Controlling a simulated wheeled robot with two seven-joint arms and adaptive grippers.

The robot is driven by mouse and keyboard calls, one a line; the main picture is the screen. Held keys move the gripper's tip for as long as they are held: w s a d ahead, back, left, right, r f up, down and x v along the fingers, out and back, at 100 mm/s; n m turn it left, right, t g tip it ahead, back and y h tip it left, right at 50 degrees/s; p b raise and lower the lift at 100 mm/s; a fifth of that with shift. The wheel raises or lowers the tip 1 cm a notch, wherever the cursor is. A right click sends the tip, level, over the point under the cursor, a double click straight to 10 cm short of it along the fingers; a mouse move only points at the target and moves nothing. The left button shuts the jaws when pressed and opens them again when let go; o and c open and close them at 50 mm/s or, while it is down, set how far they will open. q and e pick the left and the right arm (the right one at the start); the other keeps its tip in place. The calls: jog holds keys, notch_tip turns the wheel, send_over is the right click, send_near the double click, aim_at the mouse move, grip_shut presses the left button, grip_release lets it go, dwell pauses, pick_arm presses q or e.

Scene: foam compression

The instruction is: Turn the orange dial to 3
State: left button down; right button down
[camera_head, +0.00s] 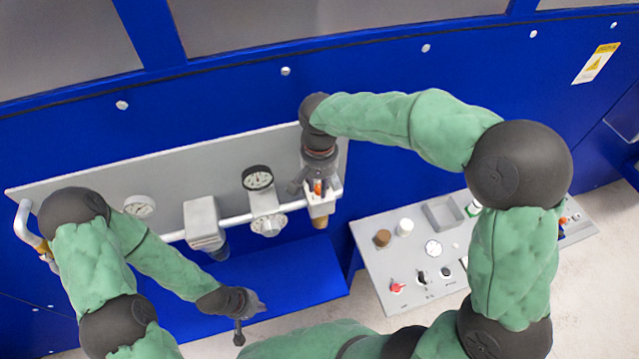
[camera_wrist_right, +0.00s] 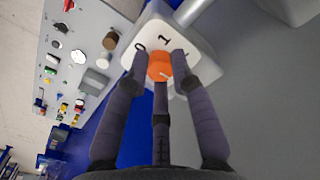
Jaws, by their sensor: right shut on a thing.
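The orange dial (camera_wrist_right: 160,66) sits on a white housing (camera_wrist_right: 187,40) with black digits. A 0 and a 1 are readable in the wrist view; another mark is partly hidden behind a finger. I cannot tell which digit the dial points to. My right gripper (camera_wrist_right: 162,70) is shut on the dial, its fingers around it. In the head view the right gripper (camera_head: 318,188) reaches down to the dial (camera_head: 318,187) at the pipe's right end. My left gripper (camera_head: 250,322) hangs open and empty at lower left, away from the dial.
A pressure gauge (camera_head: 257,178), a second gauge (camera_head: 139,206) and a grey filter unit (camera_head: 203,220) sit along the pipe on a grey backplate (camera_head: 160,165). A grey control panel (camera_head: 375,262) with knobs and buttons is at right. The blue ledge (camera_head: 300,275) below is clear.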

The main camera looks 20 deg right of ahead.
aim_at(319, 187)
jog(key=c, duration=1.1)
grip_release()
jog(key=shift+w+f, duration=0.1)
jog(key=shift+o, duration=0.2)
notch_tip(319, 187, up, 12)
